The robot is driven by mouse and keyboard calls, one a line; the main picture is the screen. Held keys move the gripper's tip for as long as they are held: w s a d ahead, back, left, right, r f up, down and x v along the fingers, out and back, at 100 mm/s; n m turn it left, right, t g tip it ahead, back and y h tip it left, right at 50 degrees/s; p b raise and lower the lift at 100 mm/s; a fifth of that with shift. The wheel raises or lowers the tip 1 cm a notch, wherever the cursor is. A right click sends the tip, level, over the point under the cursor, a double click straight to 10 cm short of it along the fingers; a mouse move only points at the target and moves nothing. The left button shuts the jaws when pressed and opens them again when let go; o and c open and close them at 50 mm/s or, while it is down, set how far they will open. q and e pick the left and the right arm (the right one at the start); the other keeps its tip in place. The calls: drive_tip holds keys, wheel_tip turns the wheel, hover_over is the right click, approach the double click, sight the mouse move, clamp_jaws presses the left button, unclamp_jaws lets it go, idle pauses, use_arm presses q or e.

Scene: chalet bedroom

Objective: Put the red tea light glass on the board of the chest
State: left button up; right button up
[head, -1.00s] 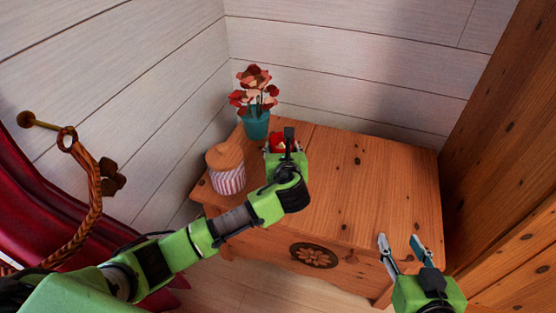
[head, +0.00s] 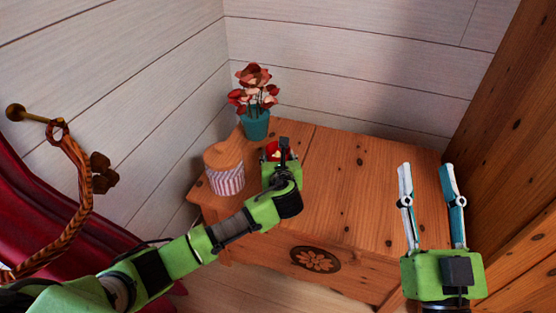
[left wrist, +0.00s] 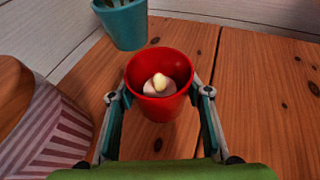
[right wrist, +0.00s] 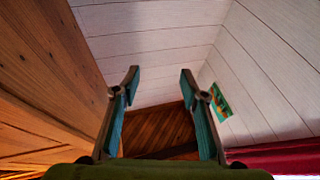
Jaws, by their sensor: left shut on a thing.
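The red tea light glass (left wrist: 160,104) holds a pale candle and is between the fingers of my left gripper (left wrist: 158,98) in the left wrist view. In the head view the glass (head: 273,151) is mostly hidden behind my left gripper (head: 281,155), which is shut on it. The glass is over the board of the chest (head: 352,178); I cannot tell whether it touches the wood. My right gripper (head: 430,185) is open and empty at the right, in front of the chest; its spread fingers also show in the right wrist view (right wrist: 158,90).
A teal pot with red flowers (head: 256,125) stands at the chest's back left corner. A striped jar with a wooden lid (head: 227,178) stands left of the glass. The board's middle and right are clear. A wooden wall (head: 510,130) rises at the right.

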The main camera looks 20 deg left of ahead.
use_arm(q)
drive_tip(key=shift+f, duration=0.15)
use_arm(e)
drive_tip(key=shift+s+r+t, duration=0.25)
drive_tip(key=shift+r+t, duration=0.15)
drive_tip(key=shift+r, duration=0.25)
use_arm(q)
drive_tip(key=o, duration=1.2)
drive_tip(key=shift+f, duration=0.1)
use_arm(e)
drive_tip(key=shift+f, duration=0.1)
